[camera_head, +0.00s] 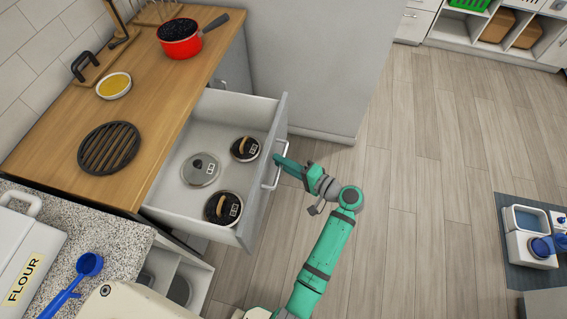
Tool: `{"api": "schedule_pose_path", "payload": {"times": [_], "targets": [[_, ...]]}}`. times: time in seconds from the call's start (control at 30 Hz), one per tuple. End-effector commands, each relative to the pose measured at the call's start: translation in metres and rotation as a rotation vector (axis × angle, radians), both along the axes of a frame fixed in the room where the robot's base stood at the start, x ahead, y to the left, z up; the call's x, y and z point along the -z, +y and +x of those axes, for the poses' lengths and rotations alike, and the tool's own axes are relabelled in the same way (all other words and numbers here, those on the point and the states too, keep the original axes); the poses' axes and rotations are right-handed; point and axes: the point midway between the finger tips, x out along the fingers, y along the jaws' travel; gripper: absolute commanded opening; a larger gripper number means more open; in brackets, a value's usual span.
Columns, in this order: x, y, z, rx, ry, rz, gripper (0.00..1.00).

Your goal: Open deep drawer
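A deep white drawer (265,108) is pulled well out from under the wooden counter. Several pot lids lie in it, among them a steel lid (200,170) and dark lids with wooden knobs (245,149). A pale metal bar handle (269,187) is on the drawer's front. My green gripper (279,162) is at the handle, from the floor side. Its fingertips overlap the handle in the picture; I cannot tell whether they grip it or only touch it.
The wooden counter (150,95) bears a red pan (180,40), a bowl (114,86) and a black round trivet (108,147). A second white compartment (196,277) shows below the drawer at front left. The floor (415,200) right of my arm is clear up to a pet feeder (530,248).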

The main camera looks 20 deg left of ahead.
Motion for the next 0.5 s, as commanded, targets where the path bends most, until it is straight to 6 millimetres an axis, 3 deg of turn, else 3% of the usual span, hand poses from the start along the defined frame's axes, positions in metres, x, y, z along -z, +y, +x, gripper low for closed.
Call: {"api": "schedule_pose_path", "payload": {"times": [0.27, 0.5], "targets": [[-0.001, -0.003, -0.003, -0.007, 0.001, 0.002, 0.18], [-0.008, -0.038, -0.010, -0.006, 0.001, 0.001, 0.18]]}}
